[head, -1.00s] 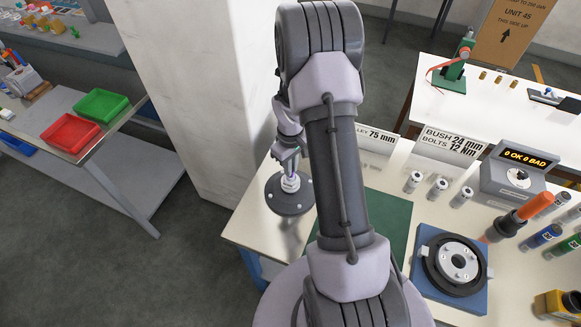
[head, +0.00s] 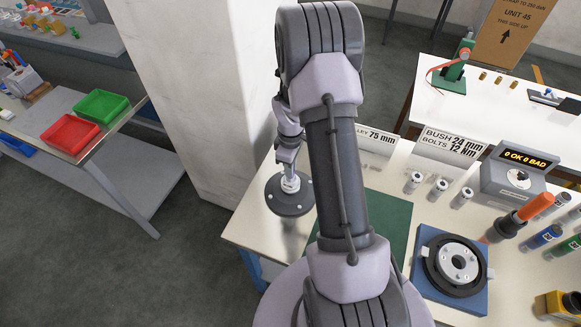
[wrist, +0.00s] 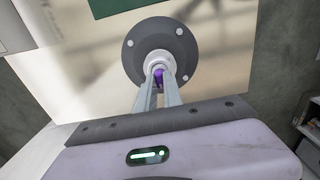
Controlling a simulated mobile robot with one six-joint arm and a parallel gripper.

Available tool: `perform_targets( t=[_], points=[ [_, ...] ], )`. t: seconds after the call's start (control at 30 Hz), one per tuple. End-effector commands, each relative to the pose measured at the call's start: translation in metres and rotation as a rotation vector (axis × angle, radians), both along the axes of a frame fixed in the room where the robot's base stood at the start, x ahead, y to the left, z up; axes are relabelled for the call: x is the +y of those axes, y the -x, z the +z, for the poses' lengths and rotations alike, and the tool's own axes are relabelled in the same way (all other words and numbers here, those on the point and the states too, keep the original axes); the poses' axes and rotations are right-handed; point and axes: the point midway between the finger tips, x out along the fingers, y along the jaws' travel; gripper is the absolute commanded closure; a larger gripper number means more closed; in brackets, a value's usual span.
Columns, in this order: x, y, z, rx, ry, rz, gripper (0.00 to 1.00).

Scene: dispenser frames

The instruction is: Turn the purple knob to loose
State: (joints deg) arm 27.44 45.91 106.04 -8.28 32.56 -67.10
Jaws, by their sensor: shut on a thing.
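The purple knob (wrist: 158,76) shows as a small purple patch between my fingertips in the wrist view. It sits at the white collar in the middle of a round dark grey base (wrist: 138,50) with pale bolts. My gripper (wrist: 159,82) is shut on the knob, and its fingers hide most of it. In the head view the same round base (head: 289,207) stands at the left end of the white bench, with my gripper (head: 290,181) over its centre. The knob itself cannot be made out there.
A green mat (head: 388,222) lies right of the base, partly behind my arm. A blue fixture with a black ring (head: 438,268), an orange-handled tool (head: 535,207) and a grey display box (head: 517,177) stand farther right. A white pillar (head: 195,90) rises behind the bench's left end.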

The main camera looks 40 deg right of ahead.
Motion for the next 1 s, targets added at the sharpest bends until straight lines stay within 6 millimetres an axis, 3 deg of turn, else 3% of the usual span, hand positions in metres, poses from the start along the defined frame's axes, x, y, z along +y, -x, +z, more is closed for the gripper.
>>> perform_targets(
  t=[0.27, 0.3, 0.4, 0.73, 0.87, 1.0],
  points=[
    [-0.001, -0.001, 0.001, -0.002, 0.002, 0.002, 1.0],
    [-0.001, -0.001, 0.001, -0.002, 0.002, 0.002, 0.83],
    [0.0, -0.001, 0.001, -0.002, 0.002, 0.002, 0.67],
    [0.0, -0.001, 0.004, -0.002, 0.001, 0.0, 0.67],
    [-0.001, -0.001, 0.026, -0.004, 0.002, 0.0, 0.67],
    [-0.001, -0.002, 0.071, -0.006, 0.004, 0.0, 0.67]
  ],
)
